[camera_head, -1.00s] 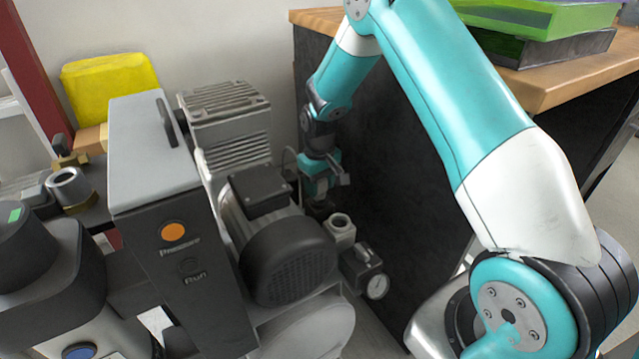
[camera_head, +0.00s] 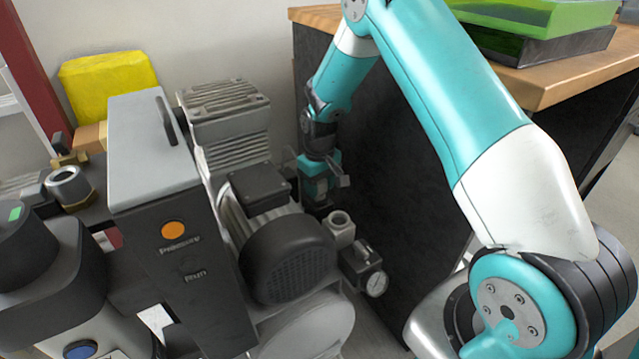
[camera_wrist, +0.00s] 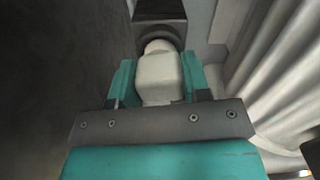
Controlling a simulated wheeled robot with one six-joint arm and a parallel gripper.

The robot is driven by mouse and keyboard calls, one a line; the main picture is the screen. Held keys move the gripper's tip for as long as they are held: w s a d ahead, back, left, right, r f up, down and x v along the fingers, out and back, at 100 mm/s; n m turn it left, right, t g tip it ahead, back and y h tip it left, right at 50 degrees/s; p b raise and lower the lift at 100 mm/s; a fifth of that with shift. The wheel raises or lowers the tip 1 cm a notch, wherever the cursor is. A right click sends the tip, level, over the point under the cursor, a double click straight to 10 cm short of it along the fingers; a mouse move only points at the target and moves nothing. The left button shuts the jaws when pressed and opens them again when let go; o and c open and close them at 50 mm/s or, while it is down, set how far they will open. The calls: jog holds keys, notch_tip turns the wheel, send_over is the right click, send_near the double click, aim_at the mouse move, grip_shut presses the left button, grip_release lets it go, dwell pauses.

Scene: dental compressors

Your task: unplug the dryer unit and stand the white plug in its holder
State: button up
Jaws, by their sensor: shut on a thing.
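The white plug (camera_wrist: 160,76) is between the two teal fingers of my gripper (camera_wrist: 157,88) in the wrist view, and the gripper is shut on it. The plug's rounded far end meets or overlaps a dark round socket (camera_wrist: 158,32) on a dark block; I cannot tell how deep it sits. In the head view my gripper (camera_head: 318,185) is low behind the compressor motor, beside the dark cabinet side, and the plug is hidden there. The plug holder cannot be made out. I cannot tell which housing is the dryer unit.
The compressor motor (camera_head: 287,258) and a grey-topped control box (camera_head: 150,160) stand left of my gripper. A pressure gauge (camera_head: 376,284) is in front of it. The dark cabinet (camera_head: 400,210) under a wooden top closes in on the right. The gap between is narrow.

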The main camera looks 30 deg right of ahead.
jog(key=shift+f, duration=0.5)
jog(key=o, duration=1)
notch_tip(320, 180, up, 18)
jog(key=p, duration=0.5)
jog(key=shift+f, duration=0.25)
